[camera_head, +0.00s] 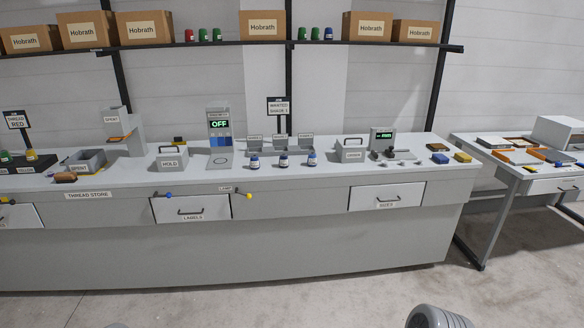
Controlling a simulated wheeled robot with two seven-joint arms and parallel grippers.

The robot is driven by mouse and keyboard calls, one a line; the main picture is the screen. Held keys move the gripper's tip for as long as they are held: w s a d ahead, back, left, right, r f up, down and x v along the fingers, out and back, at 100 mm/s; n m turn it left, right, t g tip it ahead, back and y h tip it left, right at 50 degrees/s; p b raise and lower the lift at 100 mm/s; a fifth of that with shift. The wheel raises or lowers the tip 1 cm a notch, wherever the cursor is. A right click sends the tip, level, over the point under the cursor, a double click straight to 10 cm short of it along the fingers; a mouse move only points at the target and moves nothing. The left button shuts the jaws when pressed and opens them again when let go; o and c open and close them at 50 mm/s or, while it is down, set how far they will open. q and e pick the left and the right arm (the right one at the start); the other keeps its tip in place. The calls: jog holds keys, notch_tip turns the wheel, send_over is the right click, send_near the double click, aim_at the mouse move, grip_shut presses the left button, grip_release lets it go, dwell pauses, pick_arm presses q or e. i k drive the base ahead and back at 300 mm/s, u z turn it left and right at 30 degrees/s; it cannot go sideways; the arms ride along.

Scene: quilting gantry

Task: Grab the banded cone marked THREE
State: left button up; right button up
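Three small blue cones with pale bands stand upright in a row on the long grey bench: a left cone (254,162), a middle cone (283,161) and a right cone (311,160). Their markings are too small to read, so I cannot tell which is marked THREE. Behind them stand three small grey bins (280,143) with labels too small to read. A dark sign (279,107) above starts with WANTED SHADE.
A grey device reading OFF (218,125) stands left of the cones. A handled grey box (352,152) stands right of them. The bench front near the cones is clear.

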aim_at(254, 164)
jog(key=z, duration=0.5)
jog(key=i, duration=1.45)
jog(key=u, duration=0.55)
